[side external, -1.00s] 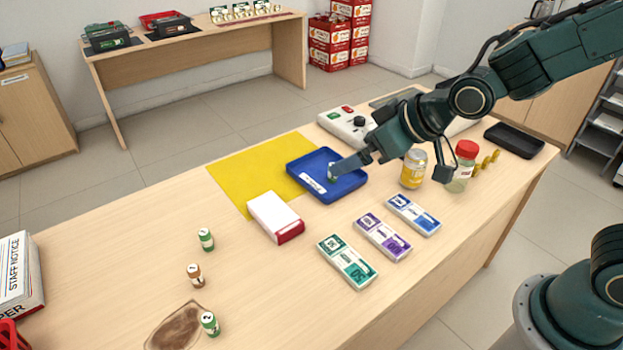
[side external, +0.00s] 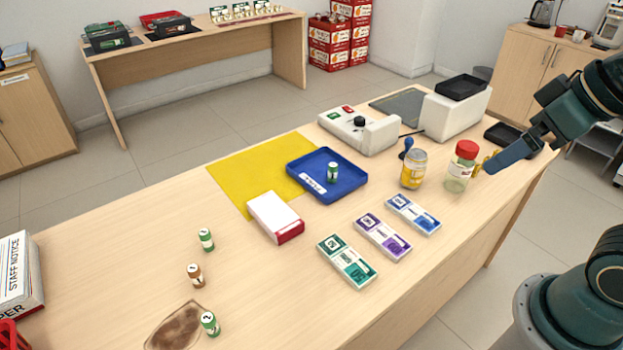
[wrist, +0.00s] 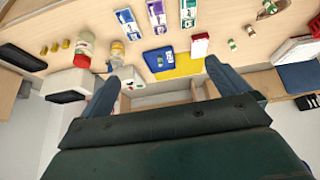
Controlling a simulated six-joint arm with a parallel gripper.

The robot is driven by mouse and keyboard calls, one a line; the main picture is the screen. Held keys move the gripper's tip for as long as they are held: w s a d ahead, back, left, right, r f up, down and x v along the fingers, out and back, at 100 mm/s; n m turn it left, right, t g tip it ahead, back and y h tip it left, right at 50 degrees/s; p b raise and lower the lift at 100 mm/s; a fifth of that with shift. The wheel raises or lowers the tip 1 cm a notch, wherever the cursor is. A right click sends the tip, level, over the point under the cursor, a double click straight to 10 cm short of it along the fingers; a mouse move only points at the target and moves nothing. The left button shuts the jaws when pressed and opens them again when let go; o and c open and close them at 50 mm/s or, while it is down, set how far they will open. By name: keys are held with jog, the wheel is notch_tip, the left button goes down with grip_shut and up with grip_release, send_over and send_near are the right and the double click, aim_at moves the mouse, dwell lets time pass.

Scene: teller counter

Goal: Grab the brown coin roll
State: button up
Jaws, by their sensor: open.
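The brown coin roll (side external: 195,275) stands upright on the counter at the lower left of the side view, between two green coin rolls, one behind it (side external: 206,239) and one in front (side external: 210,323). In the wrist view, small rolls show at the upper right, and the brown one (wrist: 249,29) seems to be among them. A third green coin roll (side external: 332,172) stands in the blue tray (side external: 348,190). My gripper (side external: 487,168) is at the right end of the counter by the red-lidded jar, far from the brown roll. In the wrist view its fingers (wrist: 160,75) are wide apart and empty.
A white-and-red box (side external: 275,217), banknote bundles (side external: 382,236), a yellow-labelled jar (side external: 413,170) and a red-lidded jar (side external: 461,168) stand mid-counter. A brown stain (side external: 175,327) lies near the rolls. The counter around the brown roll is otherwise mostly clear.

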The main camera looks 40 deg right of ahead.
jog(key=shift+s+d, duration=0.15)
jog(key=shift+s, duration=0.45)
jog(key=c, duration=1.1)
